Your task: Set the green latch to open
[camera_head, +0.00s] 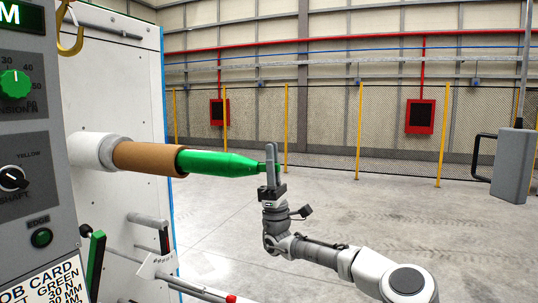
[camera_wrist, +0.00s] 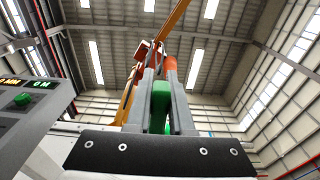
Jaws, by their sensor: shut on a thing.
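My gripper (camera_head: 271,152) points upward at the tip of a green tapered shaft end (camera_head: 215,162), which sticks out to the right from a brown roll. In the wrist view, my gripper (camera_wrist: 162,85) is shut on a green piece (camera_wrist: 160,102) between its two grey fingers. The fingers hide part of the shaft's tip. A green lever with a black edge (camera_head: 96,262) stands nearly upright at the lower left, well apart from my gripper. I cannot tell for certain which green part is the latch.
A control panel (camera_head: 25,130) with a green knob (camera_head: 14,84) and a black selector (camera_head: 13,179) fills the left edge. A white machine panel (camera_head: 110,70) stands behind the roll. A grey box (camera_head: 513,165) hangs at the right. The floor (camera_head: 330,200) beyond my arm is clear.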

